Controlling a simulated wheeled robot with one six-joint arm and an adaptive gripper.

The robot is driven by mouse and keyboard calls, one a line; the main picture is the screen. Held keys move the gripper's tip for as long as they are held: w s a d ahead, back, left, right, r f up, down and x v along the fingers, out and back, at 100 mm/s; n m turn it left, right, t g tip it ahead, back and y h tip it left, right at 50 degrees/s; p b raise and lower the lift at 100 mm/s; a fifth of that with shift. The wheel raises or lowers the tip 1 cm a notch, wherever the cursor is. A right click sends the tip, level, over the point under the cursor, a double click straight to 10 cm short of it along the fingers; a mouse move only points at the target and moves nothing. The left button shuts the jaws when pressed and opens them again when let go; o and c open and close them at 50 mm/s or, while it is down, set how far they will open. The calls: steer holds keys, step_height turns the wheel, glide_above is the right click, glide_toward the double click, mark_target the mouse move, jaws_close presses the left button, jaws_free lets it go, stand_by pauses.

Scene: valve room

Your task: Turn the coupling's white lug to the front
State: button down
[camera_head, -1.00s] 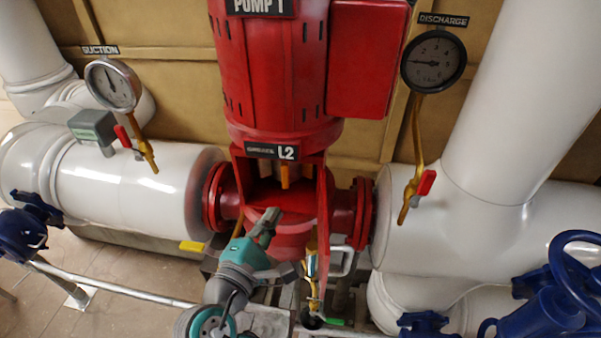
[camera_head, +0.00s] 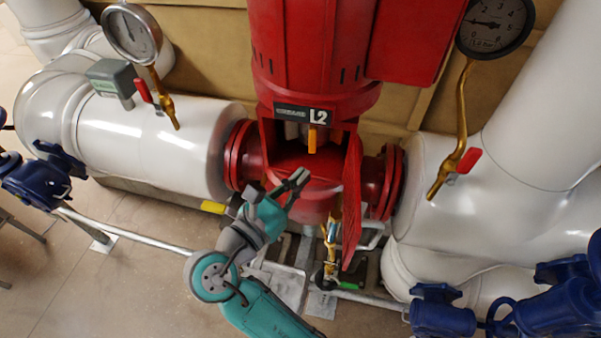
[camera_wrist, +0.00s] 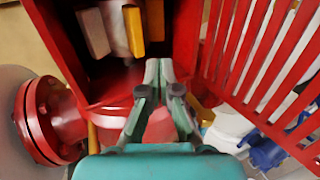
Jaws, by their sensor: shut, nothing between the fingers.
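The coupling (camera_head: 292,131) sits in the red pump frame's window, below the L2 plate; it also shows in the wrist view (camera_wrist: 116,30). An orange lug (camera_head: 312,138) stands out on its right front side; in the wrist view the orange lug (camera_wrist: 133,30) is right of the grey part. A pale, whitish lug (camera_wrist: 92,33) shows left of it in the wrist view; it is not clear in the head view. My gripper (camera_head: 301,175) is shut and empty before the opening, below the lugs; its fingertips (camera_wrist: 158,66) are apart from both lugs.
A slatted red guard (camera_head: 352,200) stands swung out on the opening's right, close to my gripper; its slats fill the wrist view's right (camera_wrist: 265,60). A red flange (camera_wrist: 40,120) lies left. A brass valve (camera_head: 331,245) hangs below.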

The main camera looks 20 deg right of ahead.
mark_target(340, 139)
steer(key=x, duration=1.1)
steer(key=shift+w+d, duration=0.2)
steer(key=shift+d, duration=0.05)
steer(key=shift+d, duration=0.5)
